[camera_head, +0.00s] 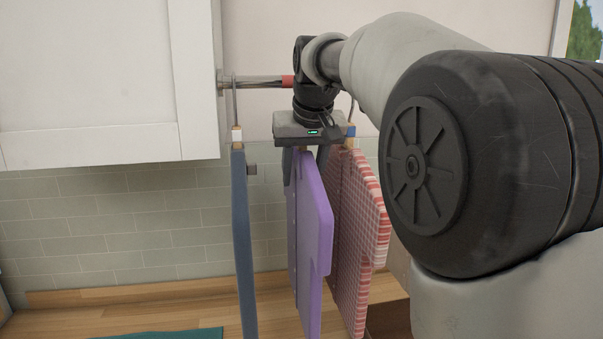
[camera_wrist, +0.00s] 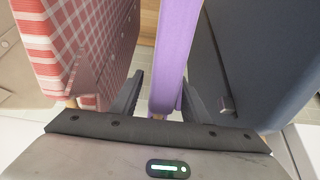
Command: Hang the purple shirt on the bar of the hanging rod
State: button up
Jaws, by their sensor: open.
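The purple shirt (camera_head: 308,235) hangs upright, edge-on, between a blue shirt and a red checked shirt. In the wrist view the purple shirt (camera_wrist: 174,60) stands between my spread fingers, nearer the right one. My gripper (camera_head: 305,175) is open, pointing down, its fingers on either side of the shirt's top; it also shows in the wrist view (camera_wrist: 162,82). The bar of the hanging rod (camera_head: 255,84) runs out from the cabinet's side, with a red section by my wrist. My gripper and wrist hide any hook above the purple shirt, so its contact with the bar cannot be seen.
The blue shirt (camera_head: 243,245) hangs close on the left, the red checked shirt (camera_head: 358,220) close on the right. A white cabinet (camera_head: 100,80) stands at the left. A teal cloth (camera_head: 165,334) lies on the wooden counter (camera_head: 110,298) below.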

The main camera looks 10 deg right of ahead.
jog(key=p+v, duration=0.2)
jog(key=v, duration=1.5)
jog(key=s+f, duration=1)
jog(key=shift+s+d+f, duration=0.1)
jog(key=shift+s+f, duration=0.2)
jog(key=shift+f, duration=0.1)
jog(key=s+f, duration=0.6)
jog(key=f, duration=0.3)
jog(key=s+f, duration=0.6)
jog(key=f, duration=0.2)
jog(key=shift+f, duration=0.4)
